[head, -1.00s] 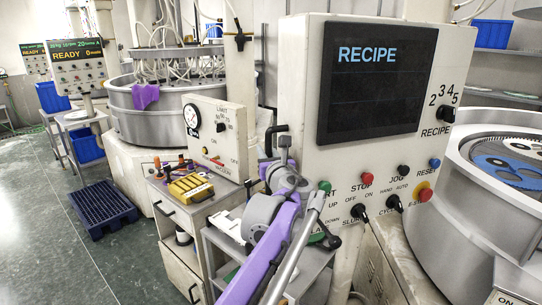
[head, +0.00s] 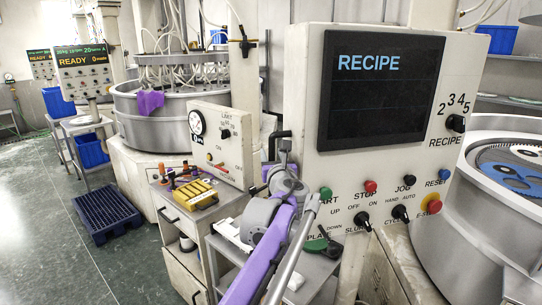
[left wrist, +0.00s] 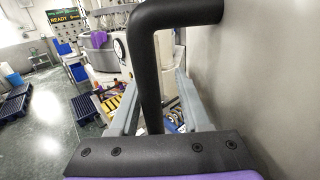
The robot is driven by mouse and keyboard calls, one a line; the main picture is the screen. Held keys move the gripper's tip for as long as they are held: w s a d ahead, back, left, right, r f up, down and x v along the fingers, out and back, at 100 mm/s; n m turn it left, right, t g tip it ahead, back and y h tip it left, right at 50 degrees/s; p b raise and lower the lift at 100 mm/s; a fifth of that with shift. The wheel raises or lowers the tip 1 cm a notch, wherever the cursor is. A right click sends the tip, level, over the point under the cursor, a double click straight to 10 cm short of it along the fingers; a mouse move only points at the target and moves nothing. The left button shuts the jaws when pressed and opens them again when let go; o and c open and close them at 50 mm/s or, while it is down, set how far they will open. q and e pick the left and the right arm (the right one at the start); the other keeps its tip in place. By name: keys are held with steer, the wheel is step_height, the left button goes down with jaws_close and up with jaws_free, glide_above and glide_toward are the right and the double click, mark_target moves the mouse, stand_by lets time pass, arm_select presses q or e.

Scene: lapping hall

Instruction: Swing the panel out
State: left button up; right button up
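The panel (head: 300,95) is a large cream control box with a dark RECIPE screen (head: 380,90), buttons and knobs. A black bar handle (head: 270,141) stands out from its left side. In the left wrist view the bent handle (left wrist: 148,70) comes off the panel's pale side (left wrist: 255,70) and runs down between my left fingers. My left gripper (left wrist: 158,105) is open around the bar, with a gap visible on each side. In the head view my left gripper (head: 284,160) is small and partly hidden at the panel's left edge. My right gripper is out of view.
A gauge box (head: 217,140) and a cart with a yellow block (head: 194,195) stand left of the panel. A dark blue pallet (head: 103,212) lies on the floor. A round machine (head: 512,225) stands at the right. The floor at lower left is clear.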

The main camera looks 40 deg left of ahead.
arm_select(q)
steer(key=shift+s, duration=0.1)
steer(key=shift+s, duration=0.15)
steer(key=b+v, duration=0.1)
steer(key=v, duration=0.9)
steer(key=shift+d, duration=0.25)
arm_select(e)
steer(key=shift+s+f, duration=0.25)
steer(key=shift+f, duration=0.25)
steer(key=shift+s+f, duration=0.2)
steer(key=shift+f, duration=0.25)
